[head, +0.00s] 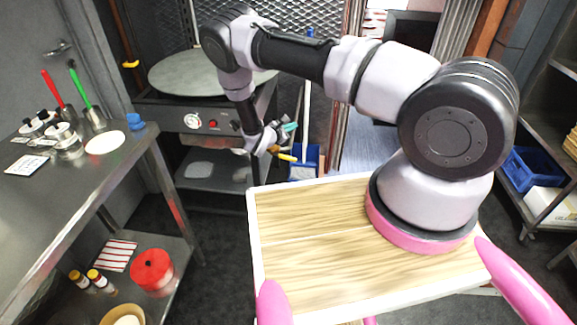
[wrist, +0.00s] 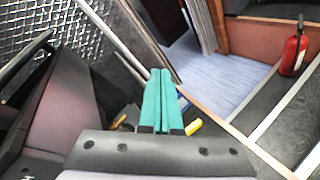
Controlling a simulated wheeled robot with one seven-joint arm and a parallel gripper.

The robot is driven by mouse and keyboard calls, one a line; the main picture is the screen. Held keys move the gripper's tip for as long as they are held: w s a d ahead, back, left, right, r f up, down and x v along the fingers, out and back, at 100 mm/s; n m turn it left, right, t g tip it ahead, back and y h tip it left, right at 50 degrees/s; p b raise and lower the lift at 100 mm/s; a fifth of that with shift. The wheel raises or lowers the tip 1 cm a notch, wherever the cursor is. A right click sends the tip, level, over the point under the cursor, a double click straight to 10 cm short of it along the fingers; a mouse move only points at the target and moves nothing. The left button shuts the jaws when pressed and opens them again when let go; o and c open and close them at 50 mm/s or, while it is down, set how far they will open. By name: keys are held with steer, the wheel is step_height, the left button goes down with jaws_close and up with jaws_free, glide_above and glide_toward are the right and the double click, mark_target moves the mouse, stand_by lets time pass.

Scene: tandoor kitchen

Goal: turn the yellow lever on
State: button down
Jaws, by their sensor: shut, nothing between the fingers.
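A yellow lever (head: 287,158) shows in the head view just below my gripper, beside the right front of the griddle stand. In the wrist view a yellow piece (wrist: 193,127) shows to the right of the fingertips and a smaller one (wrist: 118,122) to the left. I cannot tell whether both belong to one lever. My gripper (head: 290,127) is shut and empty, its teal fingers (wrist: 162,75) together. The fingers hide what lies behind them, and I cannot tell whether they touch the lever.
A round griddle plate (head: 205,70) sits on a black stand with a gauge and red knob (head: 213,124). Another yellow handle (head: 130,64) is behind it at left. A blue dustpan (head: 305,160) stands near my gripper. A steel counter (head: 85,165) fills the left. A fire extinguisher (wrist: 293,50) is at right.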

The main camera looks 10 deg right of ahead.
mark_target(283, 156)
steer(key=s+a+f+n+t+y, duration=0.25)
steer(key=s+f+n, duration=0.2)
steer(key=f, duration=0.65)
steer(key=s+a+f+n+t+y, duration=0.15)
steer(key=s+f+n+y, duration=0.35)
steer(key=f, duration=0.6)
steer(key=w+d+f+g, duration=0.1)
steer(key=w+d+f, duration=0.15)
steer(key=w, duration=0.85)
steer(key=shift+d+r+n+h, duration=0.1)
steer(key=shift+r+n+h, duration=0.15)
steer(key=shift+r, duration=0.55)
steer(key=shift+d+r+n+h, duration=0.1)
steer(key=shift+r+n, duration=0.1)
steer(key=shift+r, duration=0.55)
